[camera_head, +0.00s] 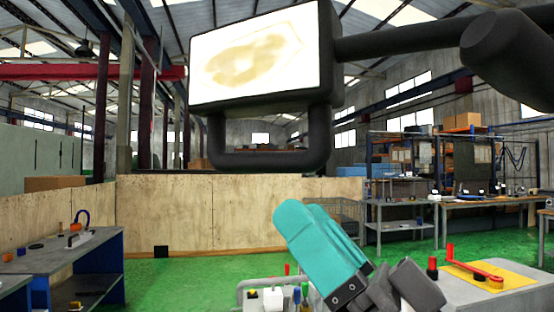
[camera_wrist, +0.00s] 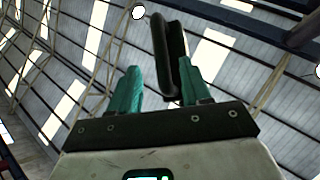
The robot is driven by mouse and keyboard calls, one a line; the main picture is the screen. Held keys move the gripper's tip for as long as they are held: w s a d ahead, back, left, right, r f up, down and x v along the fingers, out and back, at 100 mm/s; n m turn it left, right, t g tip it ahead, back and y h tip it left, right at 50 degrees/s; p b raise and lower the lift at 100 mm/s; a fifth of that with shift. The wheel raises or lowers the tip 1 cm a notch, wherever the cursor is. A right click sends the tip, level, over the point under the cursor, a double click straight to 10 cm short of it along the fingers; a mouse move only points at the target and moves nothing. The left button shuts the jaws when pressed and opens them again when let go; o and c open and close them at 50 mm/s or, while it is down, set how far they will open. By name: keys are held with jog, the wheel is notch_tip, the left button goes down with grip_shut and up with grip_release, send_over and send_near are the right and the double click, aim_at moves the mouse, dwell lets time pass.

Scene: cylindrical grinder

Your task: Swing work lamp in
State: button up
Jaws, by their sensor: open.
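The work lamp (camera_head: 262,57) hangs large at the top of the head view, with a lit white face in a black housing. A black U-shaped handle (camera_head: 270,160) hangs below the housing, and a black arm (camera_head: 400,42) runs from it to the right. My gripper (camera_head: 292,212) has teal fingers and points up and left, below the handle in the picture. In the wrist view my gripper (camera_wrist: 158,70) is open. A dark bar, apparently the handle (camera_wrist: 164,50), shows beyond the fingers, nearer the right one. I cannot tell whether it lies between them. No contact is visible.
A plywood wall (camera_head: 200,215) stands behind. A dark workbench (camera_head: 65,250) is at the left, and more benches (camera_head: 490,200) are at the right. A grey machine top with a yellow mat (camera_head: 515,272) and a red tool lies at lower right. Green floor lies between.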

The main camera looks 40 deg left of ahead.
aim_at(259, 164)
jog(key=p+x, duration=0.3)
jog(key=x, duration=0.6)
jog(key=shift+f, duration=0.1)
grip_shut()
dwell(0.4)
